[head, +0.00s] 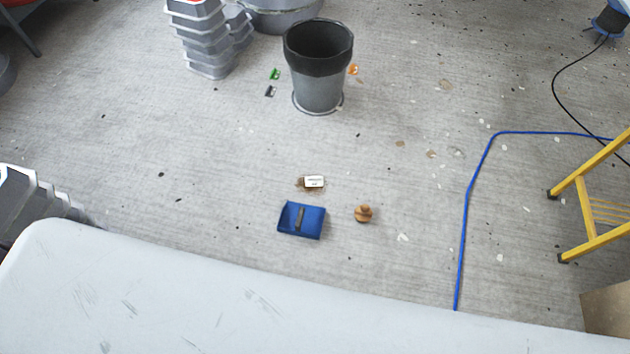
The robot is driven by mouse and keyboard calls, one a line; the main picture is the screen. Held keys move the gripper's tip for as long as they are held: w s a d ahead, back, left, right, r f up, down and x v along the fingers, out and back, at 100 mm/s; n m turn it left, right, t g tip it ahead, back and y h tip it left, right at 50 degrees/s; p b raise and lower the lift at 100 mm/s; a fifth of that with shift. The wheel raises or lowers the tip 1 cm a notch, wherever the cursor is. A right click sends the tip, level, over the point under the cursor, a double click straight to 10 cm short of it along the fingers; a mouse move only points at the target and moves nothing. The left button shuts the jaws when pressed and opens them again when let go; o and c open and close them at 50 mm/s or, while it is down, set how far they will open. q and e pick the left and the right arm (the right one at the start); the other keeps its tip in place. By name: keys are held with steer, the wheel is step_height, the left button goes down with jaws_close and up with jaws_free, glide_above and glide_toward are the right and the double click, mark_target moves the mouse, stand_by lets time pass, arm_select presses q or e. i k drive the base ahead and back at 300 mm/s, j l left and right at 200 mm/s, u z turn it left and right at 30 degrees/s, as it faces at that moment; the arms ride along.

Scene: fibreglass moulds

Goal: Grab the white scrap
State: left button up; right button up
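A small white piece with dark print (314,181) lies on the grey floor, near the middle of the head view. It lies just beyond a blue dustpan-like tray (288,217). Small brown bits (301,184) lie against its left side. Several smaller pale flecks are scattered on the floor, one of them (403,237) right of the tray. Neither of my grippers is in view.
A round wooden piece (363,213) lies right of the tray. A grey bin with a black liner (319,87) stands beyond, with green (275,74) and orange (353,69) scraps beside it. A blue hose (465,220) and yellow ladder (585,205) are right. A white scuffed surface (220,300) fills the front.

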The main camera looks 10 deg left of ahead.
mark_target(310, 181)
steer(key=z, duration=0.35)
steer(key=i+j+z, duration=0.1)
steer(key=j+z, duration=0.95)
